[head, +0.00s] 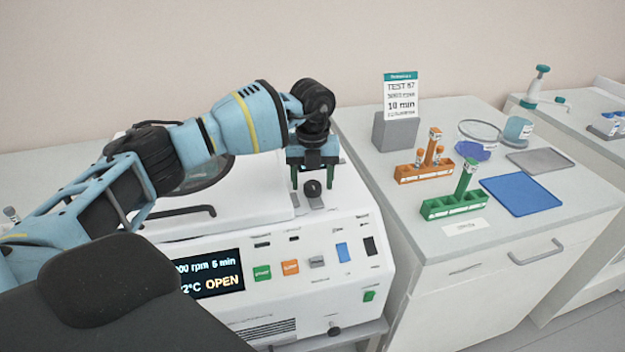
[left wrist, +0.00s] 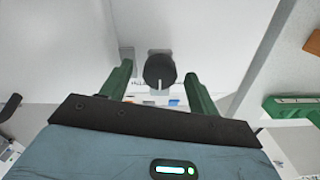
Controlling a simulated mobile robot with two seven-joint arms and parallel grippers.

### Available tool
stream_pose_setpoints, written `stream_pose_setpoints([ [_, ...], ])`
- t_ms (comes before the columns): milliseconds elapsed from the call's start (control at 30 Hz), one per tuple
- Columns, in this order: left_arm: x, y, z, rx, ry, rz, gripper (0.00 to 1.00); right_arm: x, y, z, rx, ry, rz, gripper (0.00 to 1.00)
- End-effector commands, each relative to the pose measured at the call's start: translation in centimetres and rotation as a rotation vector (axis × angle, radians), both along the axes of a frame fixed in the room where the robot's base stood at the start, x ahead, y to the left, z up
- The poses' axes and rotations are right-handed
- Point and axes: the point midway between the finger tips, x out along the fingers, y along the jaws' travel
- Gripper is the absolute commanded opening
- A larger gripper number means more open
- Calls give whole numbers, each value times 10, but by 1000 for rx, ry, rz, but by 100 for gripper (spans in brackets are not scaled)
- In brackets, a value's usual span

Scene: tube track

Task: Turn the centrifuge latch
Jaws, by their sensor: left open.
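The centrifuge (head: 330,250) is a white machine with buttons and a display reading OPEN on its front. Its latch is a black round knob (head: 313,188) on the top near the front right. The knob also shows in the left wrist view (left wrist: 160,71), with a pale line on its lower part. My left gripper (head: 312,184) has green fingers and is open above the knob. In the left wrist view the fingers (left wrist: 158,80) stand on either side of the knob, with gaps showing at both sides. My right gripper is not in view.
The centrifuge lid (head: 205,180) with a dark handle lies behind my left arm. On the bench to the right stand an orange rack (head: 425,172), a green rack (head: 455,204), a blue mat (head: 521,194) and a sign (head: 401,97) on a grey block.

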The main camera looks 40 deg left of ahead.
Motion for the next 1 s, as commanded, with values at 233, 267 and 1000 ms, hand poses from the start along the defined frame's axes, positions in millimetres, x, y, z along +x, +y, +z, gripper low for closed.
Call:
stream_pose_setpoints([
  [233, 0, 0, -5, -1, -1, -1, 61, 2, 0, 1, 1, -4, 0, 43],
  [267, 0, 0, -5, -1, -1, -1, 61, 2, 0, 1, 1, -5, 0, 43],
  [1000, 0, -1, -4, -1, -1, -48, 16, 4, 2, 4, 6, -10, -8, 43],
])
